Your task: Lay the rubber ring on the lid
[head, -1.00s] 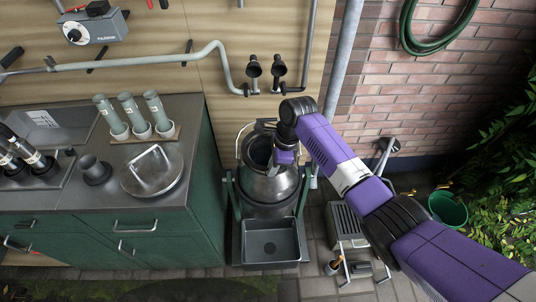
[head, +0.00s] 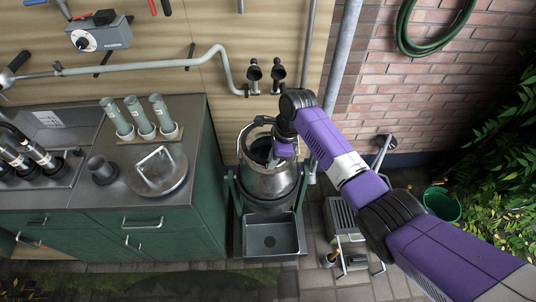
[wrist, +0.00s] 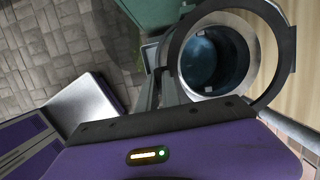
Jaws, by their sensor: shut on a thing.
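The rubber ring is a thin dark band; in the wrist view (wrist: 287,45) it stands out in front of my gripper. My gripper (head: 274,160) is shut on the ring, over the mouth of the metal churn (head: 268,184). The churn's open mouth shows through the ring in the wrist view; I cannot tell how far apart they are. The lid (head: 172,181) is a round metal disc with a raised bar handle. It lies on the counter to the left of the churn, with no ring on it. The fingertips are largely hidden.
The counter (head: 75,200) also carries a dark cup (head: 101,170) left of the lid and several grey tubes in a holder (head: 150,137) behind it. A grey basin (head: 270,237) sits in front of the churn. A pipe (head: 150,62) runs along the wall.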

